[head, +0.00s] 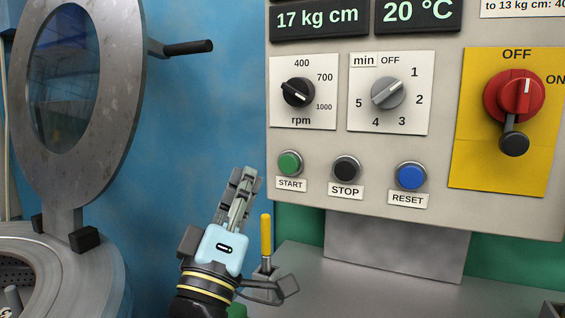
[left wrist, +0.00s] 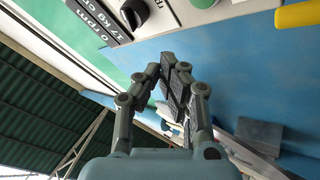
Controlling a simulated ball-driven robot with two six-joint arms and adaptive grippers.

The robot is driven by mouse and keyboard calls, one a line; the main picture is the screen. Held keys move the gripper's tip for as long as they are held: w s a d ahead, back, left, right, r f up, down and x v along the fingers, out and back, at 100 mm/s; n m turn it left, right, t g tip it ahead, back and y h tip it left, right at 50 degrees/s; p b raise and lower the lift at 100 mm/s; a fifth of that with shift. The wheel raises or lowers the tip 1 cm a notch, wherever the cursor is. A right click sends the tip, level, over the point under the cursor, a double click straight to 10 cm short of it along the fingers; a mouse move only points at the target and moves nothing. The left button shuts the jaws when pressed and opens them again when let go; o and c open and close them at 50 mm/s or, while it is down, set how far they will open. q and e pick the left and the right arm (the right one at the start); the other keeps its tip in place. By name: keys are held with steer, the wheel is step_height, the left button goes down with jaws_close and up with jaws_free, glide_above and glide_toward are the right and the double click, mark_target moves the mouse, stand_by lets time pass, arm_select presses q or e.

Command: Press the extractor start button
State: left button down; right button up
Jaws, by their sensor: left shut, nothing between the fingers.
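The green START button (head: 290,163) sits at the lower left of the grey control panel (head: 300,211), above its START label. In the left wrist view a green round part that looks like this button (left wrist: 203,3) is cut off by the top edge. My left gripper (head: 243,176) is shut and empty, pointing up, left of and slightly below the button. In the head view a gap of blue background lies between the fingertips and the button. The fingers also show in the left wrist view (left wrist: 171,65). My right gripper is not in view.
The black STOP button (head: 346,168) and blue RESET button (head: 411,176) are right of START. Above are the rpm knob (head: 297,93) and min knob (head: 388,93). A red switch (head: 512,96) is at right. A yellow handle (head: 266,235) stands near my wrist. A round door (head: 118,130) stands open left.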

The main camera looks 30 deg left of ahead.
mark_target(289, 164)
arm_select(q)
steer(key=shift+s, duration=0.1)
steer(key=w+b, duration=0.1)
steer(key=w, duration=0.3)
steer(key=w+b, duration=0.1)
steer(key=w, duration=0.4)
steer(key=shift+a, duration=0.2)
stand_by(0.9)
stand_by(0.5)
steer(key=shift+w, duration=0.35)
